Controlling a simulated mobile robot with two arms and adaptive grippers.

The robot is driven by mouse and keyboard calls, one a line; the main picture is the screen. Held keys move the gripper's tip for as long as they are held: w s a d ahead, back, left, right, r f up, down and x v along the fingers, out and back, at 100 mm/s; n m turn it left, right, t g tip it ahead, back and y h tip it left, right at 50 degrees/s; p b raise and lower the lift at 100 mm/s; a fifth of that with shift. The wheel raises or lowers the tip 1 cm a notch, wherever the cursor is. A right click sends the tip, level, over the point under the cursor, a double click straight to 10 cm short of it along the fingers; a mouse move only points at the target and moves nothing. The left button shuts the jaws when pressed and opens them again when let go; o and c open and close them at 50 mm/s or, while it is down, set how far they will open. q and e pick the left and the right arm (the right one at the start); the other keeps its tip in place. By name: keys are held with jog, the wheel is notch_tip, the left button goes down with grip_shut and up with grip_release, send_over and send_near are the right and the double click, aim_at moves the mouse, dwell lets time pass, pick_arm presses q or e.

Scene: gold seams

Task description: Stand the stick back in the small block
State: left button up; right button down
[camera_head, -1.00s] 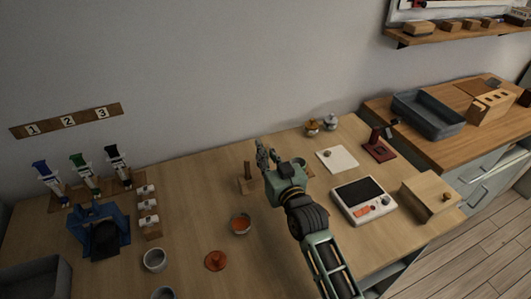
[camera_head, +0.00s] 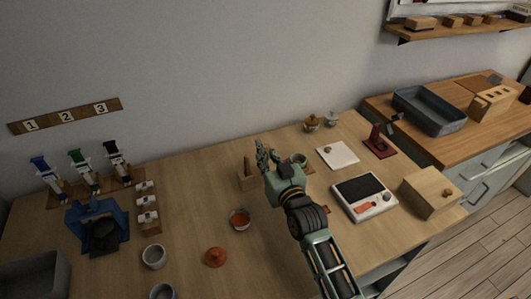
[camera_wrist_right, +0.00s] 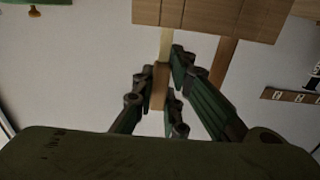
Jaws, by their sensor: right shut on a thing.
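My right gripper (camera_head: 263,154) is at the middle of the table, fingers raised just right of a small wooden block (camera_head: 248,183). A thin brown upright piece (camera_head: 246,168) stands at that block. In the right wrist view, my right gripper (camera_wrist_right: 173,88) is shut on a light wooden stick (camera_wrist_right: 159,88). The stick runs toward wooden surfaces at the top of the picture; I cannot tell whether it touches them. A darker upright piece (camera_wrist_right: 223,60) shows right of it, apart from the fingers. The held stick is hardly visible in the head view. My left gripper is out of view.
An orange-filled bowl (camera_head: 240,219) and a terracotta lid (camera_head: 215,257) lie in front of the block. A green cup (camera_head: 300,160) is close to the right gripper's right side. A scale (camera_head: 363,196) and wooden box (camera_head: 430,192) stand right. A blue stand (camera_head: 97,226) is left.

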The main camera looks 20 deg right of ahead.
jog(key=shift+f, duration=0.2)
dwell(0.4)
jog(key=c, duration=1.7)
grip_release()
jog(key=shift+s, duration=0.1)
jog(key=s+p, duration=0.2)
jog(key=s, duration=0.1)
jog(key=s+p, duration=0.1)
jog(key=shift+s+d, duration=0.35)
jog(key=shift+s, duration=0.05)
jog(key=shift+s, duration=0.1)
